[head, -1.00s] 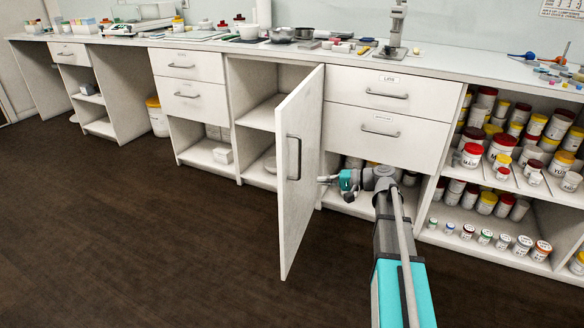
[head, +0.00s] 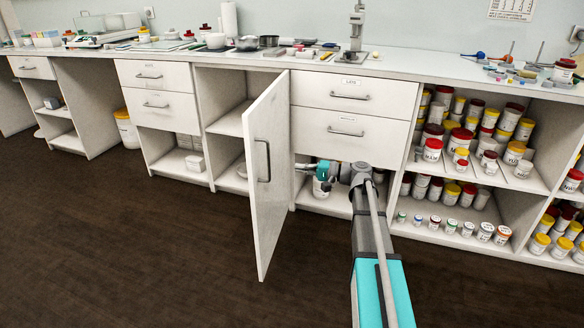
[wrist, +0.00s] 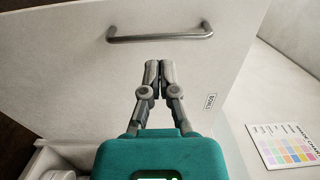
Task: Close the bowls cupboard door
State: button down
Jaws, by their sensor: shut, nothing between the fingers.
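The bowls cupboard door (head: 265,205) stands wide open, hinged at the right side of its cupboard (head: 222,100). Its outer face, with a grey bar handle (head: 267,160), faces right in the head view. In the wrist view this door (wrist: 80,80) fills much of the picture, with the handle (wrist: 160,36) across the top and a BOWLS label (wrist: 210,103). My gripper (head: 299,166) is on the outer-face side, right of the door. In the wrist view my gripper (wrist: 160,64) is shut and empty, its tips just below the handle. I cannot tell whether they touch the door.
Drawers (head: 345,127) are right of the door, above an open shelf (head: 325,203) beside my arm. Further right are shelves of lidded jars (head: 462,140). The countertop (head: 400,66) carries pots and tools. The dark floor (head: 120,240) is clear. A colour chart (wrist: 283,146) shows at right.

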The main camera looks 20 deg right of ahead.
aim_at(255, 163)
jog(key=x, duration=1.3)
jog(key=shift+a, duration=0.15)
